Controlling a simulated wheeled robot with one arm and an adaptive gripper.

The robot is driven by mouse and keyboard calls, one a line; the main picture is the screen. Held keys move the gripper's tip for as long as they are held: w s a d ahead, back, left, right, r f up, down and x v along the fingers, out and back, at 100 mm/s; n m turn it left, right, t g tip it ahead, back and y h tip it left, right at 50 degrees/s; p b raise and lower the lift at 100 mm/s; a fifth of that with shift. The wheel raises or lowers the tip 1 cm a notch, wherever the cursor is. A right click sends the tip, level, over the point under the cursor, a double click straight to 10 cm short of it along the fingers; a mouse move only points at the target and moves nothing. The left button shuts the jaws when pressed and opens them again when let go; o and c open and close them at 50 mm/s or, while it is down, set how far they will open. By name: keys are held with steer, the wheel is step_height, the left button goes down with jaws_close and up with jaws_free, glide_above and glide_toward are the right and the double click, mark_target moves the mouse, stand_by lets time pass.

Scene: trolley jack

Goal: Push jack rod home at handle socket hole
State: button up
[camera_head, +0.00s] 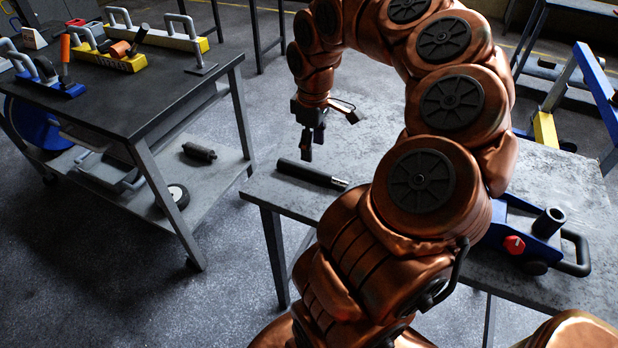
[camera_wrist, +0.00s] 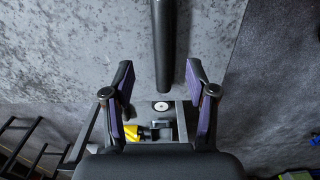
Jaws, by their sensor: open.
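The jack rod (camera_head: 308,174) is a black bar lying on the grey workbench near its left edge, with a lighter tip at its right end. My gripper (camera_head: 313,146) points down and appears above the rod in the head view. In the wrist view the rod (camera_wrist: 163,42) runs in from the top, and its end lies in line with the gap between my two purple-padded fingers (camera_wrist: 160,82). The gripper is open and holds nothing. The blue trolley jack (camera_head: 510,214) sits at the bench's right, partly behind my arm. Its handle socket (camera_head: 549,222) is a dark tube, tilted, open end up.
A dark trolley table (camera_head: 150,98) on the left bears several handled tools and blocks; its lower shelf (camera_head: 215,180) holds a wheel and a black cylinder. A floor gap separates it from the workbench (camera_head: 380,135). A blue and yellow frame (camera_head: 546,130) stands at the right.

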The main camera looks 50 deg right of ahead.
mark_target(309, 169)
steer(key=shift+d+f, duration=0.15)
steer(key=shift+f, duration=0.65)
steer(key=shift+w+a+f+p, duration=0.1)
steer(key=shift+a+f+p, duration=0.1)
steer(key=shift+f, duration=0.85)
steer(key=shift+w+a+f+p, duration=0.1)
steer(key=shift+w+f+p, duration=0.05)
steer(key=shift+f, duration=0.9)
steer(key=shift+w+a+f+p, duration=0.1)
steer(key=shift+f+p, duration=0.1)
steer(key=shift+f, duration=0.85)
jaws_close()
